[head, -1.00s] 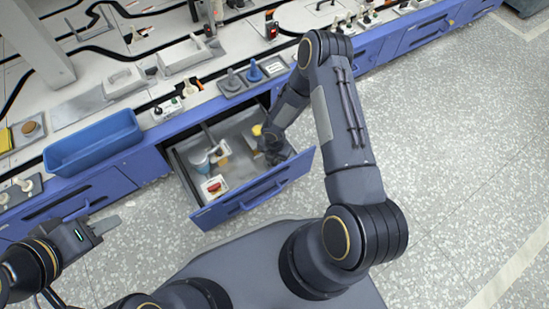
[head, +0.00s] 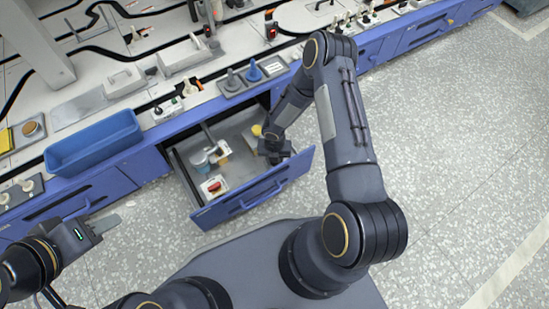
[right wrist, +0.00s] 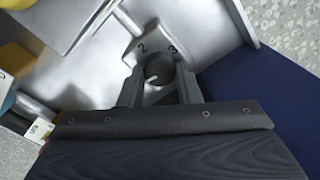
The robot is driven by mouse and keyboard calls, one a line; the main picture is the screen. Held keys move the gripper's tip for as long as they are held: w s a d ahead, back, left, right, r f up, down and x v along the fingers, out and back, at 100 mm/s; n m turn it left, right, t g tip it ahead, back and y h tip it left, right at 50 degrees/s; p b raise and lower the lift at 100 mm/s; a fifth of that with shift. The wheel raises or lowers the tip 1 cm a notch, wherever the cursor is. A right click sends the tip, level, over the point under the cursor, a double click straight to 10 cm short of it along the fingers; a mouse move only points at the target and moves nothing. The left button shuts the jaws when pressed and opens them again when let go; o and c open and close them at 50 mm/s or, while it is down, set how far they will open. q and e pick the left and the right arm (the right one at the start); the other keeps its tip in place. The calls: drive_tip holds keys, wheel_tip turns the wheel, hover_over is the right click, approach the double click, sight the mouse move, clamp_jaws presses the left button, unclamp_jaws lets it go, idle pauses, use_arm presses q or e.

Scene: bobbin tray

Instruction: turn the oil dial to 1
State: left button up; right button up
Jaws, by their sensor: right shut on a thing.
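A dark round dial knob (right wrist: 158,70) sits on a silvery plate, with a 2 and a 3 printed beyond it in the right wrist view. A pale line shows on the knob; its exact reading is unclear, and no 1 is visible. My right gripper (right wrist: 158,82) is shut on the knob, one finger on each side. In the head view my right gripper (head: 273,150) is inside the open drawer (head: 235,150) at its right end, where the arm hides the dial. My left gripper (head: 98,228) hangs over the floor at lower left, away from the drawer; its jaw opening is unclear.
The drawer also holds a red-topped item (head: 214,187), a white-and-blue item (head: 201,159) and a yellow item (head: 257,130). A blue bin (head: 95,142) stands on the bench edge at left. The floor at right is clear.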

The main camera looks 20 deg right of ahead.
drive_tip(key=o, duration=1)
drive_tip(key=shift+c, duration=0.2)
wheel_tip(320, 180, up, 8)
drive_tip(key=p, duration=0.3)
drive_tip(key=shift+f, duration=0.2)
drive_tip(key=shift+r, duration=0.1)
